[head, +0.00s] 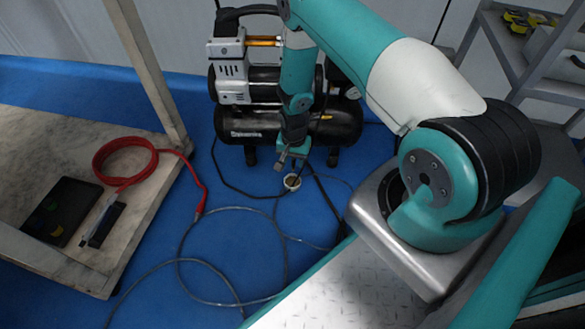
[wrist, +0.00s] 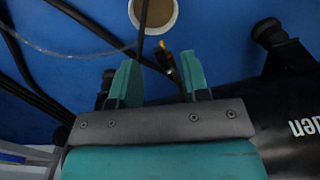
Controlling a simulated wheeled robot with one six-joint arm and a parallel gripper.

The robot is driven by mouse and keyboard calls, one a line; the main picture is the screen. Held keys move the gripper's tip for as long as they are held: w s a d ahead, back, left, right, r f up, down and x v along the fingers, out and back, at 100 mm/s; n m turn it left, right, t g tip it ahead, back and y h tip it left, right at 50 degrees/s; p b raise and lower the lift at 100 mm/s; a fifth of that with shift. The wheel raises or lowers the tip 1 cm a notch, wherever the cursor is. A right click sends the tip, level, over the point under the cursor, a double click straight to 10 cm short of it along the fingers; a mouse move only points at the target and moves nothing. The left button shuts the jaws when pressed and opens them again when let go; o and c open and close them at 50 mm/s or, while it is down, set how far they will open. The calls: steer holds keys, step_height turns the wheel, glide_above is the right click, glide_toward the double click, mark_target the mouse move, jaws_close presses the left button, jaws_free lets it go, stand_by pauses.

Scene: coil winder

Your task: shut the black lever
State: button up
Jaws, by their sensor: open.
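My gripper (head: 290,163) points down in front of the black tank of the compressor (head: 335,124) in the head view. In the wrist view its two teal fingers (wrist: 158,72) are apart. A small dark and yellow fitting (wrist: 165,60) shows between the fingers, nearer the right one; I cannot tell whether they touch it. A thin dark strip (wrist: 143,25) runs down toward the gap. I cannot make out for sure which part is the black lever; my arm and gripper hide part of the tank front.
A cream ring (head: 292,182) lies on the blue floor below my gripper. Black and grey cables loop across the floor. A low table (head: 60,150) at left bears a coiled red hose (head: 125,150) and a black tray (head: 62,208). Metal shelves (head: 500,50) stand at right.

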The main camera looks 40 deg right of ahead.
step_height(320, 180, down, 2)
stand_by(0.4)
jaws_close()
steer(key=shift+w+a+r+m+p, duration=0.2)
steer(key=shift+m+p, duration=0.2)
steer(key=shift+m, duration=0.3)
steer(key=m, duration=0.1)
steer(key=m+p, duration=0.1)
steer(key=m, duration=0.1)
steer(key=shift+w+a+f, duration=0.15)
steer(key=shift+w+f, duration=0.05)
steer(key=shift+w, duration=0.1)
jaws_free()
